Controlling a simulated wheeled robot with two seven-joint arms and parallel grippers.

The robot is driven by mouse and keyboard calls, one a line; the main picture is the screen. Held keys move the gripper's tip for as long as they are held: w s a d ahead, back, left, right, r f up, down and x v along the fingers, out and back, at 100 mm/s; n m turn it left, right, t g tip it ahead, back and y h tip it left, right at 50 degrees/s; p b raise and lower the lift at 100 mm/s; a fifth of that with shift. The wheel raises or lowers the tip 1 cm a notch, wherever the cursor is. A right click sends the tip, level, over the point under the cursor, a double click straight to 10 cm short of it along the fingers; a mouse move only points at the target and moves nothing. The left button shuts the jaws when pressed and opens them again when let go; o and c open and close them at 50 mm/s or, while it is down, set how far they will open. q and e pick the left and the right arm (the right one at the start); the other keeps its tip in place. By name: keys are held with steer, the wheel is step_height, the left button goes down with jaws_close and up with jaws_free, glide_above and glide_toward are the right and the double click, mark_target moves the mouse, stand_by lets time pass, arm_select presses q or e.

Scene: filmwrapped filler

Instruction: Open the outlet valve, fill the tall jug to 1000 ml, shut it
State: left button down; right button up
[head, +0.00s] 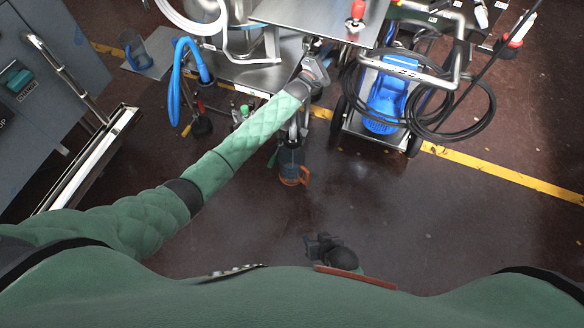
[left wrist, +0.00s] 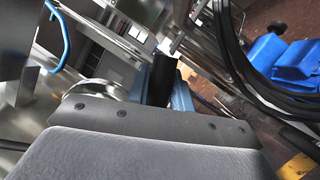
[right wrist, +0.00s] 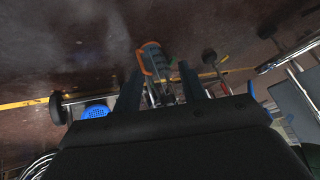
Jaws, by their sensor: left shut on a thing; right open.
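The tall jug (head: 291,160), a dark grey-teal vessel with an orange handle, is below the outlet pipework near the middle of the head view. It also shows in the right wrist view (right wrist: 153,56). Its fill level cannot be read. My left gripper (head: 316,72) is at the pipework above the jug, shut on a black handle (left wrist: 161,82), which looks like the outlet valve's handle. Whether the valve is open cannot be told. My right gripper (head: 321,244) is open and empty, low in front of my body and apart from the jug.
A steel table (head: 310,14) bearing a red-topped item is at the back. A cart with a blue motor (head: 385,98) and coiled black hose stands right of the pipework. A grey cabinet (head: 45,80) is at left. The dark floor (head: 440,230) at right is clear.

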arm_select(q)
steer(key=n, duration=0.1)
steer(key=r+n+t+b, duration=0.1)
steer(key=a+n+y, duration=0.1)
steer(key=n, duration=0.1)
steer(key=shift+w+r+t+b, duration=0.15)
steer(key=shift+r+t+b, duration=0.2)
steer(key=shift+t, duration=0.05)
steer(key=shift+a+r+n+y, duration=0.25)
steer(key=shift+n+y, duration=0.15)
steer(key=shift+n, duration=0.2)
arm_select(e)
step_height(320, 180, down, 8)
steer(key=s+t, duration=0.1)
arm_select(q)
steer(key=shift+w+r+t, duration=0.1)
steer(key=shift+t, duration=0.2)
arm_select(e)
steer(key=shift+f, duration=0.1)
steer(key=shift+s, duration=0.15)
stand_by(0.9)
steer(key=shift+w, duration=0.35)
stand_by(0.4)
steer(key=shift+s, duration=0.2)
steer(key=shift+s+f, duration=0.1)
steer(key=shift+s, duration=0.25)
